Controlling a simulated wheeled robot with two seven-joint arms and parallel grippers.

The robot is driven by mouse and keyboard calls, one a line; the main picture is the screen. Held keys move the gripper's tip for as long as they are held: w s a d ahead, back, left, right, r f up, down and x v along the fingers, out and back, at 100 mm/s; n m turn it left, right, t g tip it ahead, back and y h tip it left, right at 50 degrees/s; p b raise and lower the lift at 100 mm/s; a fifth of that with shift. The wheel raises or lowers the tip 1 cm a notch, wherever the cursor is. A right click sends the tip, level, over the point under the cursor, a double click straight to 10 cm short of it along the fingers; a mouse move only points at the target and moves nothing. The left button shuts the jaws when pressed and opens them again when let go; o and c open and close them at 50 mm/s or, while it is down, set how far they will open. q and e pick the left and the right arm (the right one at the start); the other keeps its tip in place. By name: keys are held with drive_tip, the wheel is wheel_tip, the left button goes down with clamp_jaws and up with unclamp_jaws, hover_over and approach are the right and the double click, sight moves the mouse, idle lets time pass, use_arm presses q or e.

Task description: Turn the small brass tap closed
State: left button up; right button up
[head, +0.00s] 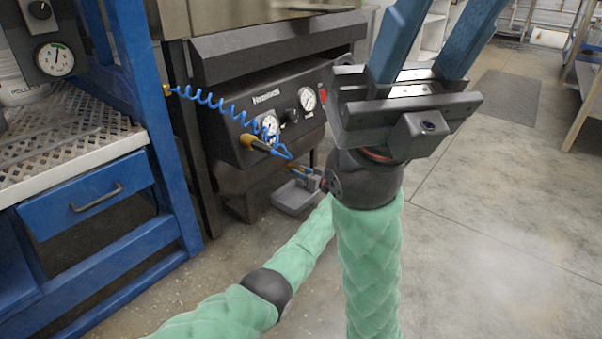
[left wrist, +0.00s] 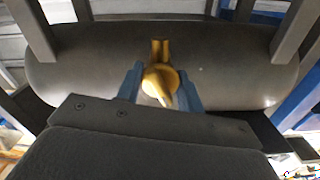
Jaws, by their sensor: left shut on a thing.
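The small brass tap (left wrist: 160,80) sticks out from the underside of a grey cylindrical tank in the left wrist view. My left gripper (left wrist: 160,92) has its blue fingers on both sides of the tap and is shut on it. In the head view the tap (head: 293,167) is tiny below the black panel, at the left gripper's fingers (head: 306,171).
A blue bench (head: 95,200) stands left.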

use_arm(q)
drive_tip(key=o, duration=1)
drive_tip(key=shift+d, duration=0.1)
drive_tip(key=shift+s+d+r+p, duration=0.1)
drive_tip(key=shift+s+d+p, duration=0.2)
drive_tip(key=shift+d+p, duration=0.1)
drive_tip(key=p+v, duration=0.3)
drive_tip(key=v, duration=0.3)
drive_tip(key=shift+s+d, duration=0.25)
drive_tip(key=shift+s, duration=0.05)
